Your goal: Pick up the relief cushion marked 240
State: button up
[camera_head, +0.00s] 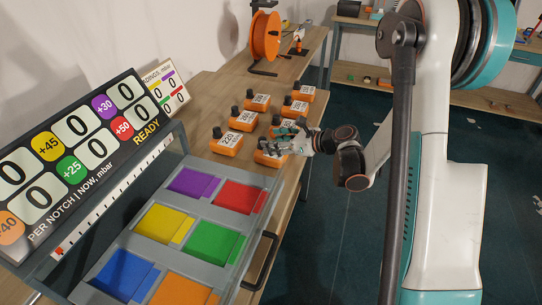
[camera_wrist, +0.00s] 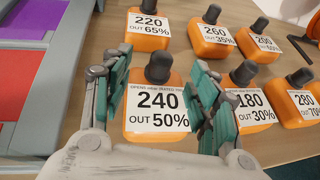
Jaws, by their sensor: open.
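The orange cushion marked 240, OUT 50% (camera_wrist: 157,118) has a dark grey knob on top and a white label. It stands upright on the wooden bench. In the wrist view my gripper (camera_wrist: 160,85) is open, with one green-padded finger on each side of this cushion. Whether the pads touch it I cannot tell. In the head view the cushion (camera_head: 268,158) is partly hidden by my gripper (camera_head: 290,145), at the near end of the group of cushions.
Cushions marked 220 (camera_wrist: 149,28), 260 (camera_wrist: 212,38), 180 (camera_wrist: 249,110) and 280 (camera_wrist: 298,103) stand close around. A grey tray with coloured pads (camera_head: 265,182) lies at the near left. A scoreboard (camera_head: 85,150) stands behind it; an orange reel (camera_head: 266,36) is at the far end.

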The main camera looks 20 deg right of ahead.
jog(key=b+x, duration=0.1)
jog(key=x, duration=0.2)
jog(key=shift+w+a+f, duration=0.15)
jog(key=shift+w+f, duration=0.05)
jog(key=shift+w, duration=0.1)
grip_shut()
jog(key=shift+r, duration=0.15)
